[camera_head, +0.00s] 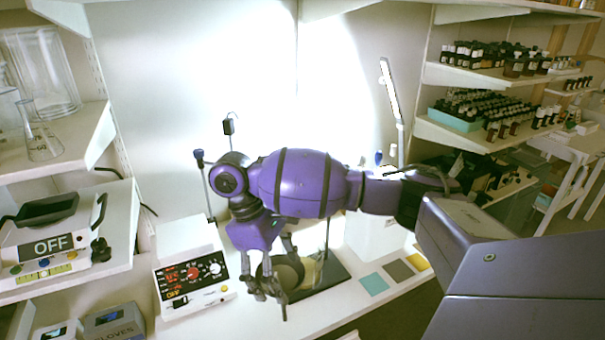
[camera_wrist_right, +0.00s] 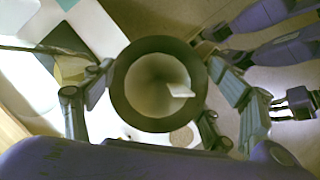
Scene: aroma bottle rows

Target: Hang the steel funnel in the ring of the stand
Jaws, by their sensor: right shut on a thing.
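My right gripper (camera_head: 270,288) points down over the bench, shut on the steel funnel (camera_head: 290,272). In the right wrist view the funnel (camera_wrist_right: 118,92) shows its dark round rim and pale inside between the two fingers (camera_wrist_right: 150,110). The stand's dark base plate (camera_head: 322,298) lies behind and to the right of the funnel, with a thin upright rod (camera_head: 327,240). The ring cannot be made out clearly.
A white device with knobs (camera_head: 192,277) stands close left of my gripper. Coloured squares, one teal (camera_head: 374,284), lie to the right of the base plate. Bottles (camera_head: 490,105) fill the right shelves, and glassware (camera_head: 40,135) stands on the left shelf.

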